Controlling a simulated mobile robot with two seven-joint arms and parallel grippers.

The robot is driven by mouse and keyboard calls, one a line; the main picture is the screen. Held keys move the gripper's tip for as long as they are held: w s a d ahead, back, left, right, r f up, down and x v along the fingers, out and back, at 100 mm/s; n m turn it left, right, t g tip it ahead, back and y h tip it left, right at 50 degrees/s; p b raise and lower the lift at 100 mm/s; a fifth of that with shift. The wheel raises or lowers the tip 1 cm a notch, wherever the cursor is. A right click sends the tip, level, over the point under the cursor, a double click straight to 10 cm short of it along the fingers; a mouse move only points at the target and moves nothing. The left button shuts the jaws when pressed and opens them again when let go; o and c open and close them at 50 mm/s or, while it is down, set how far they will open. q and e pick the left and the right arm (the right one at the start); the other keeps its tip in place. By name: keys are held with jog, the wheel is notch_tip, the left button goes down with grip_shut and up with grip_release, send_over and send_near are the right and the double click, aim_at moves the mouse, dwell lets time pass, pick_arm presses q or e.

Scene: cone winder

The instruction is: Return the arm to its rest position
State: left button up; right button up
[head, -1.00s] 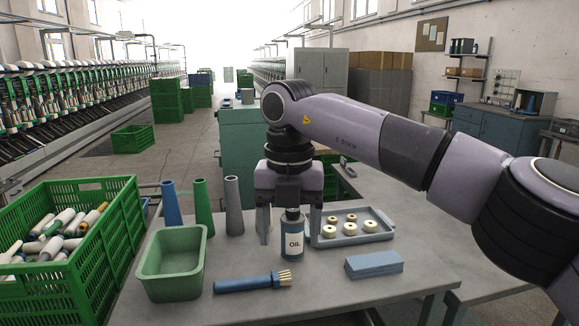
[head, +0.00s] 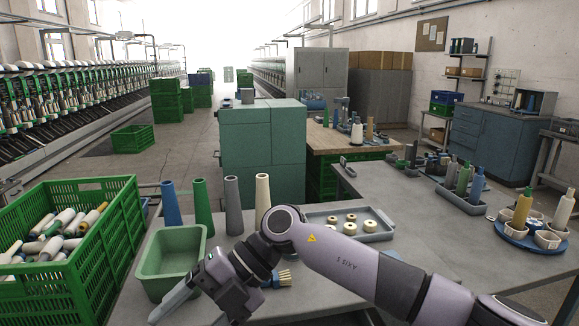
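My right arm comes in from the right and reaches low across the front of the grey table (head: 130,290). Its gripper (head: 186,316) points down and left at the bottom edge, in front of the green tub (head: 170,250). Its two fingers stand apart with nothing seen between them; the nearer finger is cut off by the frame. The bristles of the brush (head: 286,277) show beside the wrist; its handle is mostly covered. The oil bottle and the blue block are not visible; my arm covers where they stood. My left gripper is not in view.
Blue, green, grey and cream cones (head: 262,198) stand along the table's back. A grey tray (head: 384,236) holds several rings. A green crate (head: 120,225) of bobbins is at left. A blue turntable (head: 520,239) with cups stands on the right table.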

jog(key=w+d+f+m+t, duration=0.1)
jog(key=d+f+m+t, duration=0.4)
jog(key=m+t, duration=0.4)
jog(key=w+d+f+m+t+y, duration=0.1)
jog(key=w+d+f+m+t, duration=0.15)
jog(key=d+m+t, duration=0.6)
jog(key=w+d+f+m+t, duration=0.1)
jog(key=d+f+m+t, duration=0.3)
jog(key=m, duration=0.8)
jog(key=s+d+f+m+g+h, duration=0.5)
jog(key=s+d+f+h, duration=0.3)
jog(key=s+d+f, duration=0.9)
notch_tip(320, 180, down, 2)
jog(key=shift+f+m+h, duration=0.2)
jog(key=shift+m+h, duration=0.1)
jog(key=shift+m, duration=0.25)
